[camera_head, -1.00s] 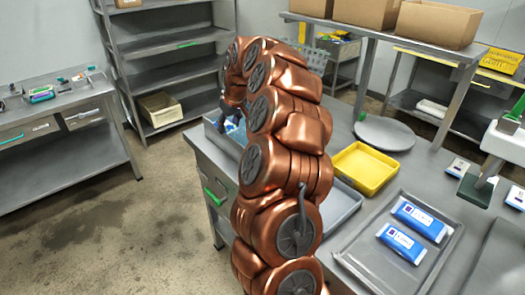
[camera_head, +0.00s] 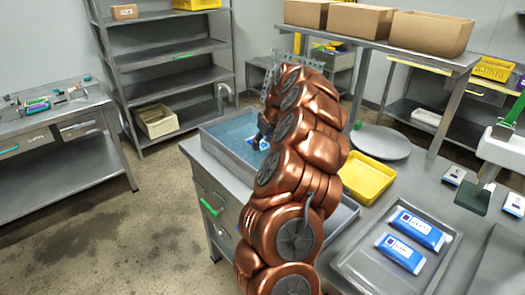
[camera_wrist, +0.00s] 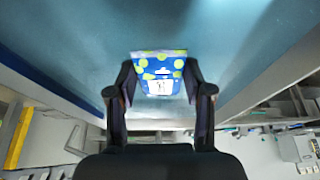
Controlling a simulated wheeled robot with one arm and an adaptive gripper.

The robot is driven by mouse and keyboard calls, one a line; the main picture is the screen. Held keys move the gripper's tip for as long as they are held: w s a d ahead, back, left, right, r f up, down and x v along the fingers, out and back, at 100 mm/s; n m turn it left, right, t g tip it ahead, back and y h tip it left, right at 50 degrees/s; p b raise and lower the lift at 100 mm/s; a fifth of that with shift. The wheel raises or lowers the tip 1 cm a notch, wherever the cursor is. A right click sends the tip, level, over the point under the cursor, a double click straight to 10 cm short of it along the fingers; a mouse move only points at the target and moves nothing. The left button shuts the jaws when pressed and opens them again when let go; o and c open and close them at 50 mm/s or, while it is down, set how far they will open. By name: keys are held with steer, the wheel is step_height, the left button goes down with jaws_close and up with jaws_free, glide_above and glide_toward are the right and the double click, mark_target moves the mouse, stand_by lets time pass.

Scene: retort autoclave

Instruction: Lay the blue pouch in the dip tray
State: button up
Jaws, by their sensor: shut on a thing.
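The blue pouch (camera_wrist: 158,68) has yellow-green dots and a white label. In the wrist view it sits between the two dark fingers of my gripper (camera_wrist: 160,84), which is shut on it. In the head view my gripper is mostly hidden behind my copper arm, and only a bit of the blue pouch (camera_head: 264,145) shows. The dip tray (camera_head: 220,158) is a grey basin with a blue inside at the table's left end. The pouch is over or inside the basin; I cannot tell whether it touches the bottom.
A yellow tray (camera_head: 366,180) and a round grey plate (camera_head: 381,142) stand right of my arm. A grey tray (camera_head: 360,262) holds two blue-and-white packs (camera_head: 416,228). Cardboard boxes (camera_head: 430,32) stand on a raised shelf behind. A floor aisle lies left of the table.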

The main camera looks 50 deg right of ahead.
mark_target(265, 146)
step_height(265, 146, down, 4)
steer(key=shift+r+p, duration=0.1)
steer(key=shift+p, duration=0.4)
steer(key=shift+f, duration=0.2)
steer(key=shift+f, duration=0.2)
steer(key=o, duration=1.2)
steer(key=shift+o, duration=0.2)
steer(key=shift+r, duration=0.1)
